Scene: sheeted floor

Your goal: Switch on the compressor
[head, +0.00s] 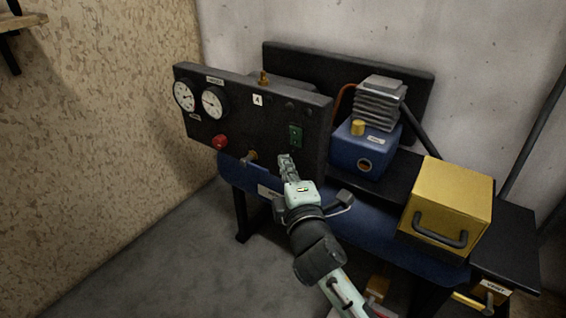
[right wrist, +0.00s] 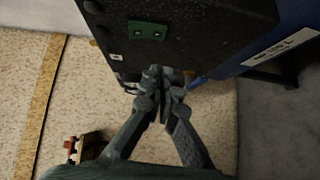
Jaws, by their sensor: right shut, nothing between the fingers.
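The compressor is a blue machine with a blue motor block (head: 362,149) and a grey finned head (head: 380,98). Its black control panel (head: 243,138) carries two round gauges, a red knob (head: 220,142) and a small green switch (head: 295,136). The green switch also shows in the right wrist view (right wrist: 147,30), near the top. My right gripper (head: 286,160) is shut and empty, in front of the panel just below the green switch. In the right wrist view its fingertips (right wrist: 166,72) are together below the switch. I cannot tell whether they touch the panel. My left gripper is not in view.
A yellow box with a black handle (head: 450,205) stands at the right end of the machine. A brass valve (head: 250,157) sticks out low on the panel. A chipboard wall (head: 100,110) stands at the left. The grey floor (head: 150,260) at lower left is clear.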

